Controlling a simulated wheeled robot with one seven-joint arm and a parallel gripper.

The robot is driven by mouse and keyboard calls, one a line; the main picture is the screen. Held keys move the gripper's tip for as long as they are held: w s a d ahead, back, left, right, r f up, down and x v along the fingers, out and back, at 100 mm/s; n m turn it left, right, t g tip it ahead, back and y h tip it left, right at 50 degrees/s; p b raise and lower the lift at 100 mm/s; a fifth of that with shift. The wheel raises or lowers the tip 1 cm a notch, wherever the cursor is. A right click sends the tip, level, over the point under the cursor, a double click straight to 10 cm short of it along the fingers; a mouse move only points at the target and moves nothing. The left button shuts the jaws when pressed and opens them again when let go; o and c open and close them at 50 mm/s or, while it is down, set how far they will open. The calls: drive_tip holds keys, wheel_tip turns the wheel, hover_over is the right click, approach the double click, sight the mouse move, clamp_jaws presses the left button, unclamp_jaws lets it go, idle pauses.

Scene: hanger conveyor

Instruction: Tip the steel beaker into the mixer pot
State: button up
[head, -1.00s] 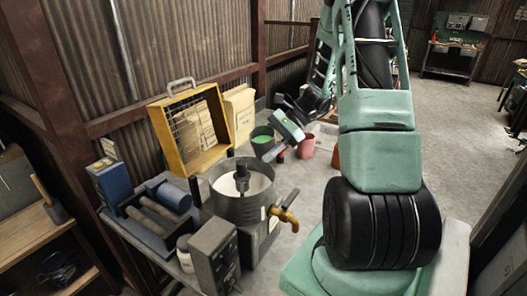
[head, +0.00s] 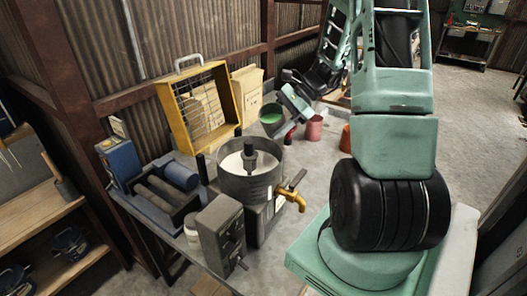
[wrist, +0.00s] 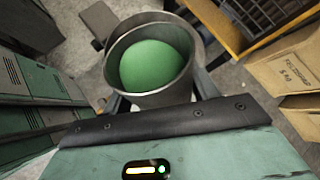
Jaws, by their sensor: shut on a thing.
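The steel beaker (head: 263,121) stands out behind the mixer pot in the head view, with green contents showing inside its rim. It also shows large in the wrist view (wrist: 150,100), close to upright, its green fill well below the rim. My gripper (head: 283,108) is shut on the beaker from its right side in the head view; the fingertips are mostly hidden behind it. I cannot tell whether the beaker touches the table. The mixer pot (head: 238,187) is a grey open drum with pale contents and a dark central shaft, nearer the camera than the beaker.
A yellow wire-fronted frame (head: 165,104) and cardboard boxes (head: 246,88) stand along the wall. A red cup (head: 314,129) and an orange cup (head: 345,138) stand right of my gripper. A brass tap (head: 292,198), grey box (head: 221,235) and roller unit (head: 160,205) surround the pot.

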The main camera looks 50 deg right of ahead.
drive_tip(key=shift+d+n+h+b, duration=0.25)
drive_tip(key=shift+n+h+b, duration=0.15)
drive_tip(key=shift+h+b, duration=0.55)
idle(0.4)
drive_tip(key=shift+d+n+h+b, duration=0.1)
drive_tip(key=shift+n+h+b, duration=0.2)
drive_tip(key=shift+h+b, duration=0.95)
idle(0.9)
drive_tip(key=shift+f+n+t+h+b, duration=0.1)
drive_tip(key=shift+n+t+h+b, duration=0.3)
drive_tip(key=shift+h+b, duration=0.95)
idle(0.9)
drive_tip(key=shift+a+f+n+h+b, duration=0.25)
drive_tip(key=shift+h+b, duration=0.2)
drive_tip(key=shift+b, duration=1.3)
idle(0.5)
